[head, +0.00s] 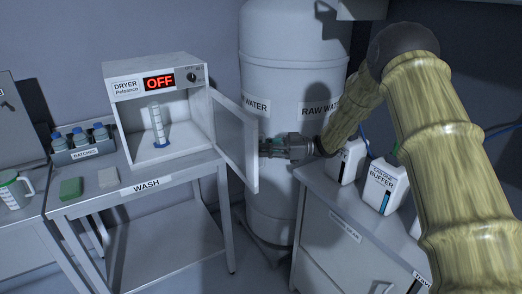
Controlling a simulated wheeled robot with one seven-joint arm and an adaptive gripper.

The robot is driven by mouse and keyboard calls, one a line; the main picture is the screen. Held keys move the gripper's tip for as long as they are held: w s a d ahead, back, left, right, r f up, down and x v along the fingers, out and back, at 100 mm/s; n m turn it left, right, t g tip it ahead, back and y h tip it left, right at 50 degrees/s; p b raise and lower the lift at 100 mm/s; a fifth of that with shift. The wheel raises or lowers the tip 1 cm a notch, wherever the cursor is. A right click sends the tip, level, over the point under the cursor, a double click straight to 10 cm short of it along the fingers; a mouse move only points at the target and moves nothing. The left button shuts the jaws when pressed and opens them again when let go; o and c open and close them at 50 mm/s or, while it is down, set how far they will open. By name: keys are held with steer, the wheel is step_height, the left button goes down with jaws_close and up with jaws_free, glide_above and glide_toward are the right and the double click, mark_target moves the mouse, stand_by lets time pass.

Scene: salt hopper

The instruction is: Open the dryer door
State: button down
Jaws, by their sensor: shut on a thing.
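The dryer (118,97) stands on the wash table, with a red OFF display and a knob on its front. Its door (235,145) is swung wide open to the right, showing the white interior. A clear measuring cylinder with a blue base (157,125) stands upright inside. My gripper (265,148) is at the door's outer edge, shut on the door or its handle. The handle itself is hidden by the fingers and the door.
A large white raw water tank (290,75) stands behind the door. White buffer containers (384,186) stand on the right bench near my arm. A rack of blue-capped bottles (83,150), a green sponge (71,188) and a pale block (108,177) are at left.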

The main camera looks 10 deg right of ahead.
steer(key=c, duration=1.5)
jaws_free()
